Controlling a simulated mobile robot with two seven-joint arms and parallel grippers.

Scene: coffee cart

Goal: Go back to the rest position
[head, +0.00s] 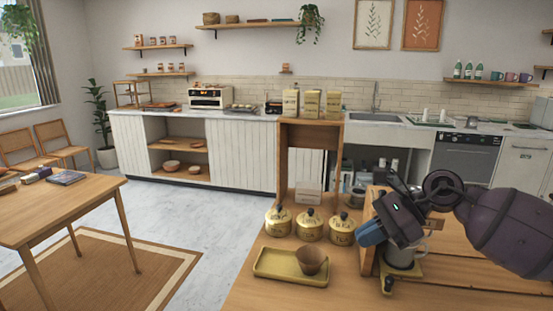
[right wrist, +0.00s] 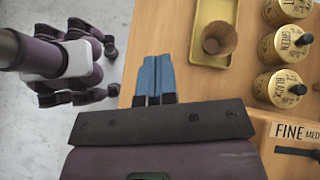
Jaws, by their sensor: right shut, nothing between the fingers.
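My right gripper (head: 370,233) is shut and empty, its blue fingertips pressed together over the wooden cart (head: 250,294). In the right wrist view its blue fingers (right wrist: 156,78) touch each other, with nothing between them, near the cart's edge. My right arm comes in from the right in the head view. My left gripper is not in view.
A yellow tray (head: 266,267) with a brown cup (head: 311,260) lies left of the gripper. Several gold canisters (head: 311,226) stand behind the tray. Open floor (head: 208,230) lies left of the cart.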

